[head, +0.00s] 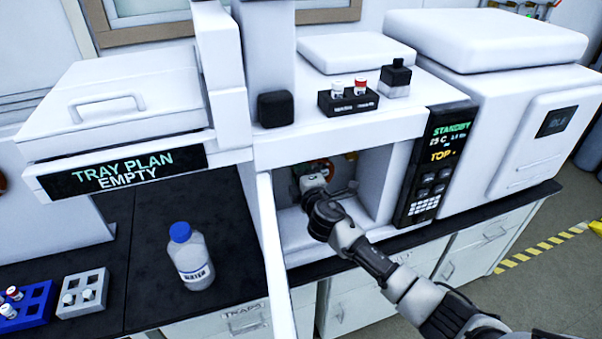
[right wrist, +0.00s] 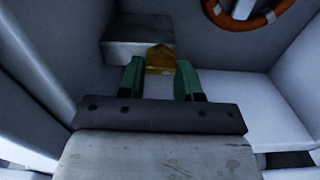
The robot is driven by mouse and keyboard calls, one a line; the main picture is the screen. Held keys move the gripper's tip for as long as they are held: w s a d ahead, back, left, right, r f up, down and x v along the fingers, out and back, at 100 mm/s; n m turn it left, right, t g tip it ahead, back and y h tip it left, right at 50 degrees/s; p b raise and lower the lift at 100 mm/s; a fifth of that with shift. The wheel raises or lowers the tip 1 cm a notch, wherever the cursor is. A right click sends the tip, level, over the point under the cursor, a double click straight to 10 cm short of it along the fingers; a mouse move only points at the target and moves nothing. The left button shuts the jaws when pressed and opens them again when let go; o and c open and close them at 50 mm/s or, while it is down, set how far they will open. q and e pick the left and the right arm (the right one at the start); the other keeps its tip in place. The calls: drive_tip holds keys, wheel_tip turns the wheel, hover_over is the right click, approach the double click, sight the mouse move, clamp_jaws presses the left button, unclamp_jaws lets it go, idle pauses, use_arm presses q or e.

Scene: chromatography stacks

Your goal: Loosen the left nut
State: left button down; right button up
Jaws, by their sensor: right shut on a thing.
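My right gripper (head: 314,182) reaches into the open oven compartment of the middle instrument. In the right wrist view its green fingertips (right wrist: 160,78) are on either side of a small brass nut (right wrist: 159,56), and the gripper is shut on it. The nut sits against the front of a grey metal block (right wrist: 130,40) on the compartment's inner wall. Whether this is the left nut cannot be told, as no second nut shows. In the head view the gripper hides the nut. My left gripper is not in view.
An orange coil (right wrist: 258,20) hangs beside the block, to the right. The open oven door (head: 275,260) stands left of my right arm. The keypad panel (head: 432,165) is close on the right. A water bottle (head: 190,257) stands on the dark bench.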

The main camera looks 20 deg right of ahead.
drive_tip(key=shift+n, duration=0.3)
idle(0.4)
drive_tip(key=o, duration=0.9)
drive_tip(key=shift+o, duration=0.2)
drive_tip(key=s+b, duration=0.1)
drive_tip(key=s, duration=0.9)
drive_tip(key=shift+s+d+b, duration=0.15)
drive_tip(key=shift+s+b, duration=0.15)
drive_tip(key=shift+s, duration=0.1)
drive_tip(key=shift+f, duration=0.15)
